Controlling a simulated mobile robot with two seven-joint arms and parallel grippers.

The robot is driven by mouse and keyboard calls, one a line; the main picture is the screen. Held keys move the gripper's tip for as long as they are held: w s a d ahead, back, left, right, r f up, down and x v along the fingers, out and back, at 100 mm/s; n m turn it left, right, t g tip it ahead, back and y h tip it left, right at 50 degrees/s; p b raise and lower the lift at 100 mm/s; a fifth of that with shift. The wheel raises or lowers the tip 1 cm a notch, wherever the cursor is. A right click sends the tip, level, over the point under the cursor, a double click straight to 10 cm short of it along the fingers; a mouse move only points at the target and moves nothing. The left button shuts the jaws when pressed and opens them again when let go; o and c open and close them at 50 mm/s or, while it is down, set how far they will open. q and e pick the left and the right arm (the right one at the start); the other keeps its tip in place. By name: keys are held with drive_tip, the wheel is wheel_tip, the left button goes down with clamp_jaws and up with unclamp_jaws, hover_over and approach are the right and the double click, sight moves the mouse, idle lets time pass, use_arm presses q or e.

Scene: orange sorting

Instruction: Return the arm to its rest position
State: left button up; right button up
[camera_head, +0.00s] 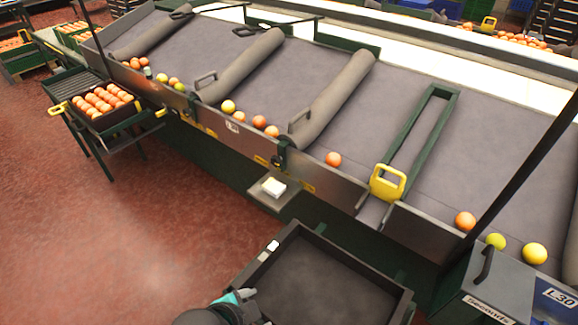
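My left gripper (246,295), dark with teal parts, is at the bottom edge, left of centre. It is over the left wall of an empty black tray (262,265), near its front corner. Whether its fingers are open or shut does not show, and I see no fruit at it. Most of that arm is out of frame. My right gripper is not in view. Oranges (333,159) and yellow fruit (534,253) lie along the low edge of the grey sloped sorting table (420,150).
A crate full of oranges (97,108) stands on a dark rack at the left. A small shelf with a white block (273,187) juts from the table's front. A grey box labelled "Seconds" (500,285) is at the lower right. The red floor (110,240) at left is clear.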

use_arm(q)
drive_tip(key=s+a+r+n+g+y, duration=0.25)
drive_tip(key=s+a+r+n, duration=0.35)
drive_tip(key=a+n, duration=0.45)
wheel_tip(320, 180, down, 25)
drive_tip(key=s+b, duration=0.2)
drive_tip(key=b, duration=0.1)
drive_tip(key=s+a+f+g+b, duration=0.2)
drive_tip(key=s+f+b, duration=0.1)
drive_tip(key=s+f, duration=1.2)
wheel_tip(320, 180, down, 3)
drive_tip(key=shift+s+f+b, duration=0.1)
drive_tip(key=shift+s+b, duration=0.3)
drive_tip(key=shift+y, duration=0.25)
drive_tip(key=shift+c, duration=0.2)
